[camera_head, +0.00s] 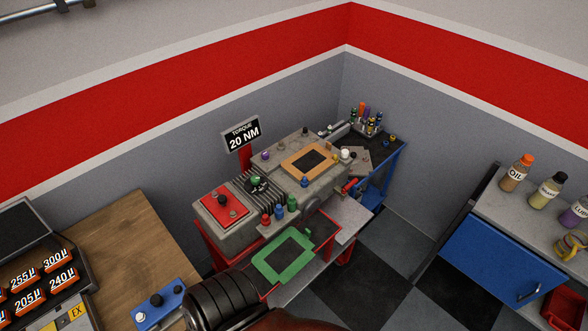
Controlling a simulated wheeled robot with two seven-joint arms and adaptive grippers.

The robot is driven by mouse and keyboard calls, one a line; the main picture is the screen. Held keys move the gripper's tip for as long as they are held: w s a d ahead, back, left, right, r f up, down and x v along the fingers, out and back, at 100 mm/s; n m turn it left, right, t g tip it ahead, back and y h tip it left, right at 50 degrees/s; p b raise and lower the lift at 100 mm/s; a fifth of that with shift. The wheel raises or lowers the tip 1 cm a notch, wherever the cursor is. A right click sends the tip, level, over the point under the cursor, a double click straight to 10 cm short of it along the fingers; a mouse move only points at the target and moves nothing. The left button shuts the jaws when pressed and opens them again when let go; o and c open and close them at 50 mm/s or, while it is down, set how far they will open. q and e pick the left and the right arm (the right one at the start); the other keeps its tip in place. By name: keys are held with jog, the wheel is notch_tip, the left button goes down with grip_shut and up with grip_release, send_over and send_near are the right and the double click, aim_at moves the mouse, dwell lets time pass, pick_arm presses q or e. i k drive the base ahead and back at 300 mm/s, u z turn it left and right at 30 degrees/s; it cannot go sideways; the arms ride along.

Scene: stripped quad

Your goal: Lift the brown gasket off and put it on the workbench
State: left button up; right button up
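The brown gasket (289,166) is a flat, tan rectangular frame with a dark middle. It lies on top of the grey engine block (234,238), toward its right end. A grey-topped bench (496,195) with a blue drawer stands at the right; I cannot tell which of the two is the workbench. Neither of my grippers is in view.
A green gasket (262,262) lies in front of the block. Several small coloured knobs and a red plate (222,207) sit on it. A torque sign (242,134) stands behind. Bottles (516,173) line the right bench. A black ridged cylinder (222,298) is in the foreground.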

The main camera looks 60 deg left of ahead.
aim_at(311, 160)
jog(key=k, duration=0.25)
jog(key=u, duration=0.8)
